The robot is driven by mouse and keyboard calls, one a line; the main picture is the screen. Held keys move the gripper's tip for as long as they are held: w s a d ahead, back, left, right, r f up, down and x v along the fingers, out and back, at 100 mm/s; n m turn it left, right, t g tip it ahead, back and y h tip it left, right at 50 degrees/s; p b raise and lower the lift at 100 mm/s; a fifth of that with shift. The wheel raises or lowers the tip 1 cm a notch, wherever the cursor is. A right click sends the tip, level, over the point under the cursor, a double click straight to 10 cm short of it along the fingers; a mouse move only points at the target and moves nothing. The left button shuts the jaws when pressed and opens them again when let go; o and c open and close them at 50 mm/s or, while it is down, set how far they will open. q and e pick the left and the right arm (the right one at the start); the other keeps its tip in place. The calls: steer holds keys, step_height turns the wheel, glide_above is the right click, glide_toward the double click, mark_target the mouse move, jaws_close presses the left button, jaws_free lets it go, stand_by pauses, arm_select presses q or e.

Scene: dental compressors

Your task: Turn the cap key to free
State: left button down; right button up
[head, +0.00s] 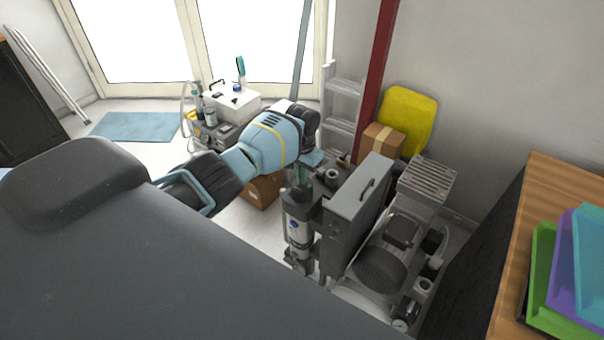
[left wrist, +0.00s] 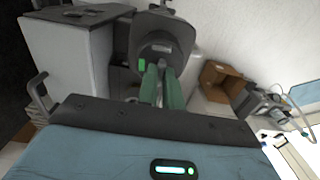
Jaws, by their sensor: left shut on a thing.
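My left gripper (head: 303,176) reaches down onto the top of a dark grey upright canister (head: 297,227) beside the grey compressor box. In the left wrist view, its two green fingers (left wrist: 165,88) are close together and meet the underside edge of a dark rounded cap (left wrist: 162,42) with a grey label and a small green mark. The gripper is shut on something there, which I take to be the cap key. The key itself is hidden by the fingers, so its setting cannot be read. My right gripper is in neither view.
A grey box with a handle (head: 358,195) stands right beside the canister, with a compressor (head: 380,268) beyond it. A red post (head: 378,60), a cardboard box (head: 382,139) and a yellow container (head: 408,118) stand behind. A wooden table (head: 568,180) with colored trays is at right.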

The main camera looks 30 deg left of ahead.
arm_select(q)
steer(key=c, duration=1.5)
jaws_free()
steer(key=shift+c, duration=0.2)
steer(key=shift+r, duration=0.1)
steer(key=shift+r, duration=3.8)
